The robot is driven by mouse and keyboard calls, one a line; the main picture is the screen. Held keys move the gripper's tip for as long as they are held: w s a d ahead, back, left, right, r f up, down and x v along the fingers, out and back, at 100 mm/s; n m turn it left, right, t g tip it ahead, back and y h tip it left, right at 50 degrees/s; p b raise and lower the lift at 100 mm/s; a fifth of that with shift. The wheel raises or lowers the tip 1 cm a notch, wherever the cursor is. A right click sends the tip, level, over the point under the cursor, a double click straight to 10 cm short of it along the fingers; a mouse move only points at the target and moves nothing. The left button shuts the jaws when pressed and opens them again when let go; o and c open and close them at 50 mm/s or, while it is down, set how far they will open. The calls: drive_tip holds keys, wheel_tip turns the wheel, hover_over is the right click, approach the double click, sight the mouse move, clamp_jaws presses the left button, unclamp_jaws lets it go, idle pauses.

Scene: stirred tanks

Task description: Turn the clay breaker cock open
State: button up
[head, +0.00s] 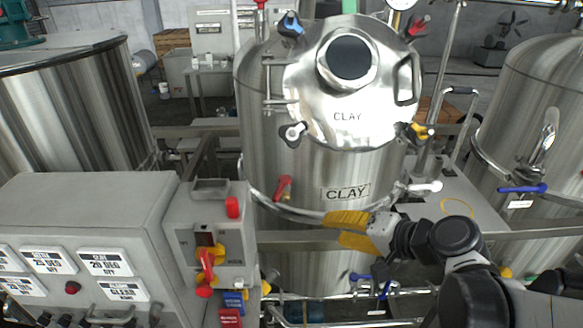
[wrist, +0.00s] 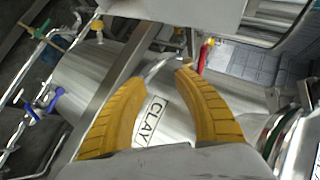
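The clay tank (head: 330,170) is a steel drum in the middle of the head view, with a domed lid marked CLAY and a CLAY plate (head: 346,193) on its wall. A red handle (head: 283,187) sits on the wall left of the plate. No label names the breaker cock, so I cannot tell which handle it is. My gripper (head: 334,229) points left, just below the plate, with yellow fingers apart and nothing between them. In the wrist view the fingers (wrist: 157,72) frame the plate (wrist: 150,122), and a red handle (wrist: 205,54) shows beyond the right fingertip.
A control box with a red-and-yellow switch (head: 206,265) stands left of the tank. Blue handles (head: 371,284) sit on low pipes beneath my gripper. Colored clamps, one yellow (head: 421,131), ring the lid. Another tank (head: 540,120) with a blue handle stands right.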

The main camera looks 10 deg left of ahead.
sight(278, 190)
drive_tip(key=w+a+y, duration=0.1)
drive_tip(key=w+a, duration=0.1)
drive_tip(key=a, duration=0.3)
drive_tip(key=w+a+m+y, duration=0.1)
drive_tip(key=w+a+y, duration=0.1)
drive_tip(key=a, duration=0.3)
drive_tip(key=w+a+r+y+p, duration=0.1)
drive_tip(key=w+a, duration=0.2)
drive_tip(key=a, duration=0.2)
drive_tip(key=shift+w+a+r+m+y, duration=0.1)
drive_tip(key=shift+w+m+y, duration=0.2)
clamp_jaws()
